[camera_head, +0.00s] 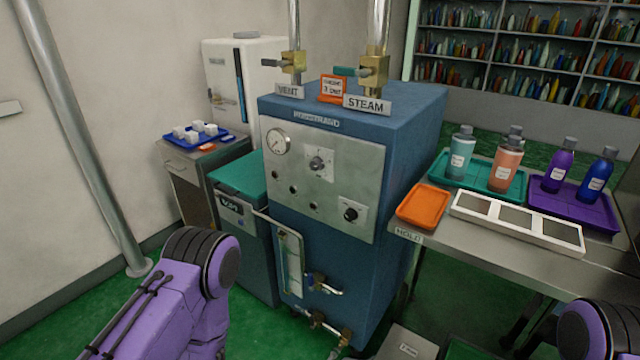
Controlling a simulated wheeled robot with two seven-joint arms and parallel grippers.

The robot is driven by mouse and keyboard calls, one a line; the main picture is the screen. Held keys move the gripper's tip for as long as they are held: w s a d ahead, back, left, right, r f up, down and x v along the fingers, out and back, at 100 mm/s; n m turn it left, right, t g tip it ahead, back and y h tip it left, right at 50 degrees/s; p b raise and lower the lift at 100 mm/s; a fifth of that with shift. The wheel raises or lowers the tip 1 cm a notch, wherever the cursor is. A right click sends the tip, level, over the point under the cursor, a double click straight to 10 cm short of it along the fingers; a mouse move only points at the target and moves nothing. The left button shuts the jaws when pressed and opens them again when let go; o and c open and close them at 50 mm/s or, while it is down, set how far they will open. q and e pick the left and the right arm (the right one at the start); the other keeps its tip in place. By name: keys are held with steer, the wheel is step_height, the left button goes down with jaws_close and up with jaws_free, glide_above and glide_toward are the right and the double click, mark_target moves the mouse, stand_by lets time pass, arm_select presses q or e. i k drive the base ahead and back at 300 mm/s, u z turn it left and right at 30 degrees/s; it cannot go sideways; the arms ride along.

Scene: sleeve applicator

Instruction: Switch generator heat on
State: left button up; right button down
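The generator (405,150) is a blue cabinet in the middle of the head view. Its metal front panel (345,188) carries a round gauge (278,142) at the upper left. A rotary knob (317,163) sits on a pale plate at the upper middle, and a black knob (351,213) on a labelled plate at the lower right. Several small dark buttons or lamps sit between them. The lettering by the knobs is too small to read. My purple arms show at the bottom left and bottom right, apart from the panel. Neither gripper is in the picture.
VENT (290,91) and STEAM (367,105) valves stand on the generator top. A sight glass (291,262) and lower valves (322,284) protrude from its front. A metal table (470,245) with trays and bottles stands at right. A green-topped bin (240,172) stands at left.

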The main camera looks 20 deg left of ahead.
mark_target(351, 215)
steer(key=z, duration=0.05)
steer(key=k, duration=0.5)
steer(key=u, duration=2)
steer(key=i, duration=1.35)
steer(key=z, duration=2.05)
